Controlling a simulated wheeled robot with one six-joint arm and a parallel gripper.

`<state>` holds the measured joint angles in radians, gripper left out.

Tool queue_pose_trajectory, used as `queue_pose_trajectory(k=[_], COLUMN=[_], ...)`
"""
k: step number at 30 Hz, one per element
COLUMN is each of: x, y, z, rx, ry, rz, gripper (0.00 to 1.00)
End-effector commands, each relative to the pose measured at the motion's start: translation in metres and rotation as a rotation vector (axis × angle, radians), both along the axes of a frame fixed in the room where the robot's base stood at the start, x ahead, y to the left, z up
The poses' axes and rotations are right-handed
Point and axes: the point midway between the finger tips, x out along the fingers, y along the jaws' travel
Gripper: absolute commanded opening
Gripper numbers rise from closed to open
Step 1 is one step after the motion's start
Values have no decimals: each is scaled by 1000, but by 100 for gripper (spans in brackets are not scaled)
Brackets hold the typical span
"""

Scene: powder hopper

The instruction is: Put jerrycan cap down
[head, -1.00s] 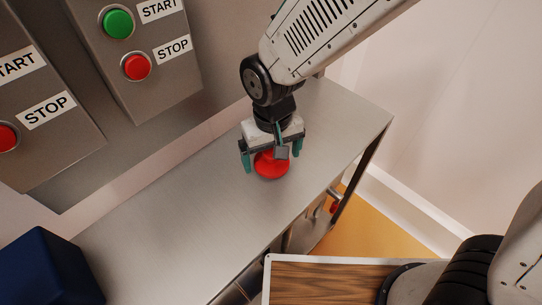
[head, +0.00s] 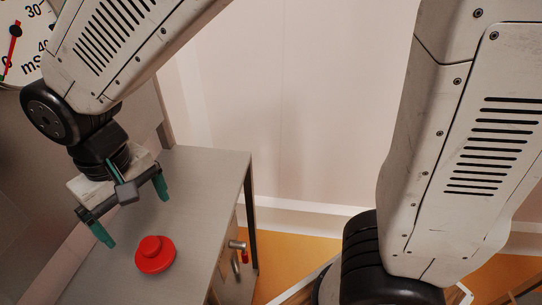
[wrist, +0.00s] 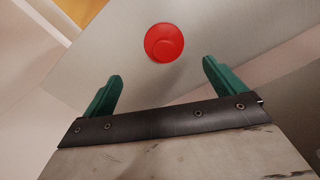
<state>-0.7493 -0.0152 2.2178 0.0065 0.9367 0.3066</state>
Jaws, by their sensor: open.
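The red jerrycan cap (head: 155,254) rests on the grey metal table top (head: 195,175), its narrower knob facing up. In the wrist view the cap (wrist: 164,42) lies beyond the fingertips, near the top of the picture. My gripper (head: 133,210) is open and empty, with its green fingers spread. It is above and apart from the cap, up and to the left of it in the head view. In the wrist view both fingers of my gripper (wrist: 162,78) are apart with nothing between them.
A dial gauge (head: 20,40) is on the grey panel at the upper left. The table's right edge drops to an orange floor (head: 285,240), with metal fittings (head: 237,250) below the edge. The table top around the cap is clear. A pale wall (head: 290,100) stands behind.

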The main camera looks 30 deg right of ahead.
Motion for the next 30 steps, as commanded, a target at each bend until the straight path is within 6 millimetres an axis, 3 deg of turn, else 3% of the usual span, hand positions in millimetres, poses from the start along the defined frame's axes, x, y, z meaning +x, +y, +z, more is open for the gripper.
queue_pose_trajectory(k=[5,8,12,18,24,30], x=[5,-1,-20,-64,-101,-113], y=[-60,-109,-171,-239,-273,-279], z=[28,46,64,76,76,74], rx=[15,21,27,25,19,16], ry=[-21,-36,-59,-91,-110,-115], rz=[-79,-140,-226,-343,-420,-442], gripper=[95,95,95,95,95,95])
